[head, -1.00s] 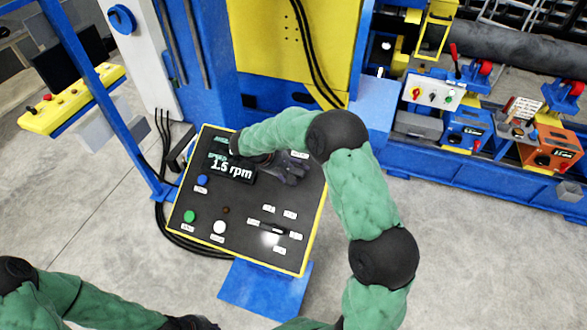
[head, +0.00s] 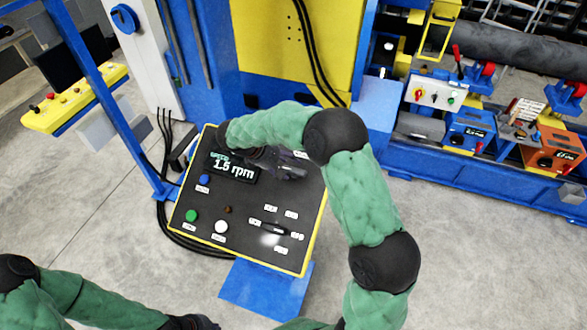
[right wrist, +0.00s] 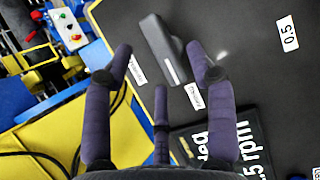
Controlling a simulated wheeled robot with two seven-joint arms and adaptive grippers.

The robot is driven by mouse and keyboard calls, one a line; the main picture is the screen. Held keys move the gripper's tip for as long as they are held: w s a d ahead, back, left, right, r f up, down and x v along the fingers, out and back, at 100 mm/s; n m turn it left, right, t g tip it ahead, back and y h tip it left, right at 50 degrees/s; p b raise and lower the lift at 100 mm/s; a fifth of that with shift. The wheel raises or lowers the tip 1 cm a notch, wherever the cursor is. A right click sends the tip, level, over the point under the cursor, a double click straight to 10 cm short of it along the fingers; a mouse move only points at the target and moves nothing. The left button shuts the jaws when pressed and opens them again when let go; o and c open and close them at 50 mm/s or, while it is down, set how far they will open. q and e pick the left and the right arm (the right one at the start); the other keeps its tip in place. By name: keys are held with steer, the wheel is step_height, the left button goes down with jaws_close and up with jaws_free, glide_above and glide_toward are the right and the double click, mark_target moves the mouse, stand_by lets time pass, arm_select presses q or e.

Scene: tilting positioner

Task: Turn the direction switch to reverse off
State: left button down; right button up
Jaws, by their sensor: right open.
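My left gripper (head: 195,322) is a dark shape at the bottom edge.
The panel also bears a 1.5 rpm display (head: 233,168), a blue button (head: 204,180), a green button (head: 191,215) and a white button (head: 221,227). A blue post (head: 110,90) stands left of it. Floor to the right is clear.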

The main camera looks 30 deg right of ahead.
steer(key=v, duration=0.7)
steer(key=shift+f, duration=0.1)
